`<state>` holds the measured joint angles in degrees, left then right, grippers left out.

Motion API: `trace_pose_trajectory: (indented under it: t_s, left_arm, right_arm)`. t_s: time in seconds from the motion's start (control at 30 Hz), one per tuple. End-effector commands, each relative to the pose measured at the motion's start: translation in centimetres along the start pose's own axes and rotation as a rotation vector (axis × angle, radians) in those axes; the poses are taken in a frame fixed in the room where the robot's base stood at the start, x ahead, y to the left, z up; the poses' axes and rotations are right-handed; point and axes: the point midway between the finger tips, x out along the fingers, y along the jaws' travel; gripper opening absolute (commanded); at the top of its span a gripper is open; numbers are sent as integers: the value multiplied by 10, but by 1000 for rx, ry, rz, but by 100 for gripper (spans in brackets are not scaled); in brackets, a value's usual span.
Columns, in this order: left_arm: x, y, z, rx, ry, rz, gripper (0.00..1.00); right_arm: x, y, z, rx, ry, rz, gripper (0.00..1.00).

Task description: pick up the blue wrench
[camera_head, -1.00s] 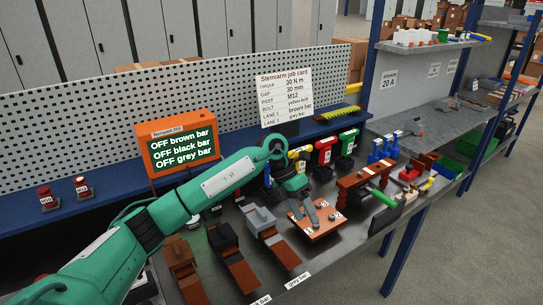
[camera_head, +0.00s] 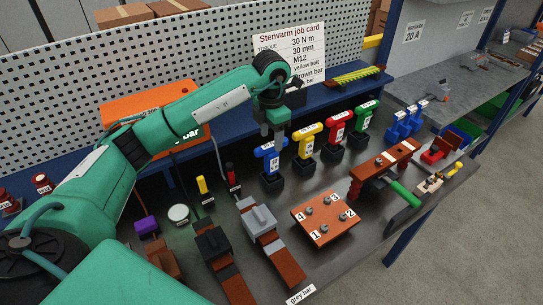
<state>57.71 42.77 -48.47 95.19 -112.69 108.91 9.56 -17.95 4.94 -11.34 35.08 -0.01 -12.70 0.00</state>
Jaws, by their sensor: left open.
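The blue wrench (camera_head: 270,159) stands upright in a black holder (camera_head: 271,182) on the dark bench, at the left end of a row of coloured wrenches. Its front carries a white label. My left gripper (camera_head: 273,132) points down just above the top of the blue wrench, with its fingers open. It partly hides the wrench's top, and I cannot tell whether the fingers touch it. My right gripper is not in view.
Yellow (camera_head: 307,142), red (camera_head: 338,126) and green (camera_head: 366,117) wrenches stand close to the right. A brown plate (camera_head: 325,219) with numbered bolts and a grey-topped bar fixture (camera_head: 259,220) lie in front. The job card (camera_head: 290,52) stands behind.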

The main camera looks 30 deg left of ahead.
Motion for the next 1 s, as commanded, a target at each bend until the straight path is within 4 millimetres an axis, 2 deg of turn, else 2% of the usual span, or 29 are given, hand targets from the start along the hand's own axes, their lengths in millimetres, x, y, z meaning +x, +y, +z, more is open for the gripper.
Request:
trace_pose_trajectory:
  t_s: [0.13, 0.33, 0.53, 0.7, 0.97, 1.0]
  left_arm:
    - [18, 0, 0, 0, 2, -2, 56]
    - [28, 1, 1, -1, 1, -2, 56]
    - [50, 4, 3, -1, 3, -3, 56]
    - [72, 4, 3, 1, 2, -2, 56]
    - [77, 4, 4, 1, -1, 0, 56]
    - [77, 4, 4, 1, -1, -1, 52]
  right_arm:
    - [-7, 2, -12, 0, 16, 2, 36]
    - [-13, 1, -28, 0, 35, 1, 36]
    - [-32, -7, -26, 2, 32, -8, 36]
    - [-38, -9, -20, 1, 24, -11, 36]
    - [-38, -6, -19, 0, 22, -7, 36]
    - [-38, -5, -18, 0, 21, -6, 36]
